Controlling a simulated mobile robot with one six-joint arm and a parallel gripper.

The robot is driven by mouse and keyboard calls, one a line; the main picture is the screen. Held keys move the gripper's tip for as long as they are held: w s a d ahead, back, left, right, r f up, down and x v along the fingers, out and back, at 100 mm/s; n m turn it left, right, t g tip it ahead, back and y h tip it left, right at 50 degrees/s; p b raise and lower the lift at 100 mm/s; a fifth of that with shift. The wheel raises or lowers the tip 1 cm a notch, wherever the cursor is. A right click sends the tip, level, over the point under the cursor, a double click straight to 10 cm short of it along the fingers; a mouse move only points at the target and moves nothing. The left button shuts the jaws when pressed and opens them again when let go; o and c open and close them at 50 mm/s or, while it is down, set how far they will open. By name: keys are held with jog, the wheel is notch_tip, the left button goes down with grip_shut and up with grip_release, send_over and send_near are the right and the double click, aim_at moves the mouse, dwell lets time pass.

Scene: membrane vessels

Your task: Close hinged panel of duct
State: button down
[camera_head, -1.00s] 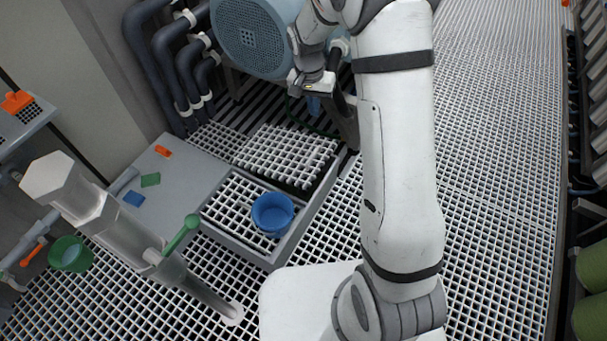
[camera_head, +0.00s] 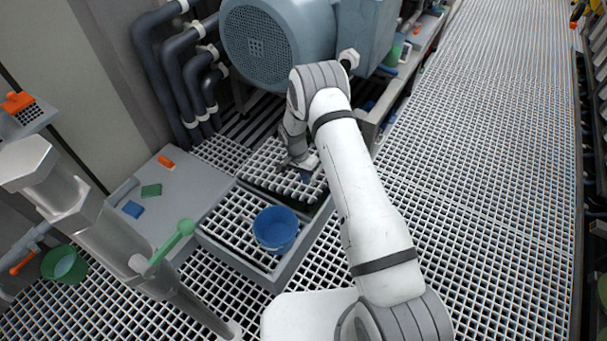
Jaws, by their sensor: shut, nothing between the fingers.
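The hinged panel is a light grating section (camera_head: 262,172) in the grey-framed duct (camera_head: 284,272) at picture centre. A dark gap shows below its near right edge, so it seems to sit slightly raised and tilted, not flush. My gripper (camera_head: 305,177) is shut and empty, pointing down at the right part of the panel. Its dark blue fingertips overlap the panel in the picture; I cannot tell whether they touch it. My wrist hides part of the panel's right side and the far hinge area.
A blue bucket (camera_head: 276,229) stands on the nearer grating of the duct. A large blue-grey motor (camera_head: 265,45) overhangs the panel's far side. Open grating floor (camera_head: 480,160) lies to the right.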

aim_at(312, 200)
jog(key=b+x, duration=0.1)
jog(key=x, duration=0.7)
jog(key=shift+d+f, duration=0.1)
jog(key=shift+f, duration=0.3)
jog(key=shift+s+f, duration=0.1)
